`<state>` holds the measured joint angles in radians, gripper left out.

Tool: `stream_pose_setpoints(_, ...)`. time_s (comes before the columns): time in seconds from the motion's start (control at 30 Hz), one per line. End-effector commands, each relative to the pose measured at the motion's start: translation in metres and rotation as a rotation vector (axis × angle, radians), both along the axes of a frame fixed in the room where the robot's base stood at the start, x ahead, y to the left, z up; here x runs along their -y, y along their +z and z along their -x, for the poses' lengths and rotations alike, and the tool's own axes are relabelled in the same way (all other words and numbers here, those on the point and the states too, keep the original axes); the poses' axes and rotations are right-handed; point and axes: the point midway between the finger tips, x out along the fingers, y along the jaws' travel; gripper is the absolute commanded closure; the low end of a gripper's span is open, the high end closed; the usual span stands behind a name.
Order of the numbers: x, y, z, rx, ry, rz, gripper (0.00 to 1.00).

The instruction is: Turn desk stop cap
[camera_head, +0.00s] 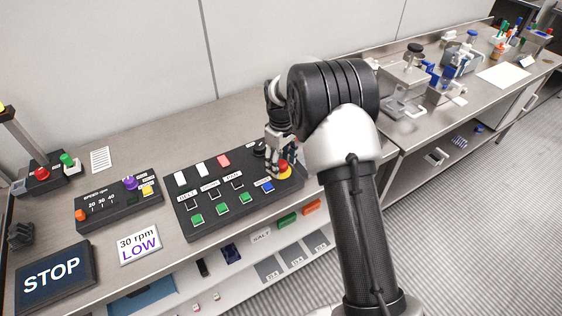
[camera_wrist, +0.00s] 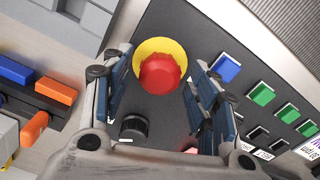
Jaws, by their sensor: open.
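The desk stop cap is a red mushroom knob (camera_wrist: 160,74) on a yellow ring (camera_wrist: 174,50), set in the dark control panel. In the head view the red cap (camera_head: 283,166) shows at the panel's right end, partly hidden by my gripper (camera_head: 279,150). In the wrist view my gripper (camera_wrist: 158,90) is open, with one finger on each side of the cap. A gap shows between the cap and each finger. Contact with the cap cannot be made out.
A black knob (camera_wrist: 134,127) and a blue button (camera_wrist: 228,68) sit close to the cap. Green buttons (camera_head: 222,209) fill the panel's front row. A speed panel (camera_head: 112,216) and a STOP screen (camera_head: 55,276) stand left. A second bench (camera_head: 416,124) with equipment is at right.

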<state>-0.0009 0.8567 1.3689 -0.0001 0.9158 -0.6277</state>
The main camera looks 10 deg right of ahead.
Motion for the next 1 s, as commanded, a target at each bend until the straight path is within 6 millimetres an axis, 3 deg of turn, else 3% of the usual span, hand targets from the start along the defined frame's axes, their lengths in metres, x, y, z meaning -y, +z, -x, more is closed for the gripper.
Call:
stream_pose_setpoints(0.7, 0.0000, 0.0004, 0.0000, 0.000, 0.000, 0.000, 0.90)
stream_pose_setpoints(1.0, -0.0001, 0.0011, -0.0001, 0.000, -0.042, 0.000, 0.90)
